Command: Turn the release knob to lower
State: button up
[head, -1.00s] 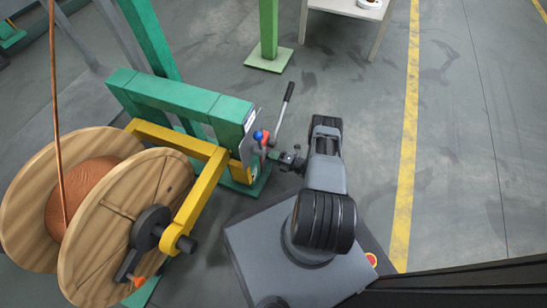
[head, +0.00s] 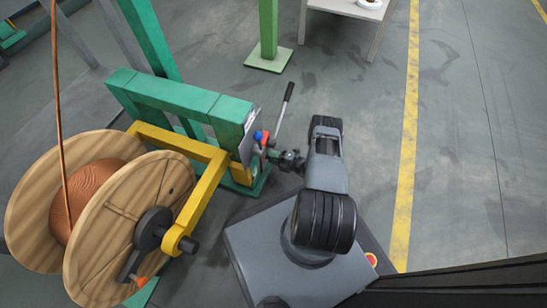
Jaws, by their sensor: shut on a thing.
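My gripper (head: 274,155) is shut on the release knob at the side of the green stand (head: 185,97). The knob is small in the head view and mostly hidden by the jaws, so its turn angle cannot be read. A blue ball-shaped part and a red part (head: 265,137) sit just above the jaws, by a grey plate on the stand's right end. A long lever (head: 284,112) with a dark grip rises beside them. A yellow arm (head: 204,190) from the stand bears the wooden reel (head: 105,252) wound with copper wire.
A copper wire (head: 57,90) rises from the reel at the left. A green post (head: 268,35) and a pale table (head: 350,8) stand behind. The floor right of my arm is clear, with a yellow line (head: 409,140).

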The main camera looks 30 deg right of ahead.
jog(key=o, duration=0.9)
jog(key=v, duration=1.3)
jog(key=shift+s+d, duration=0.2)
jog(key=shift+s, duration=0.1)
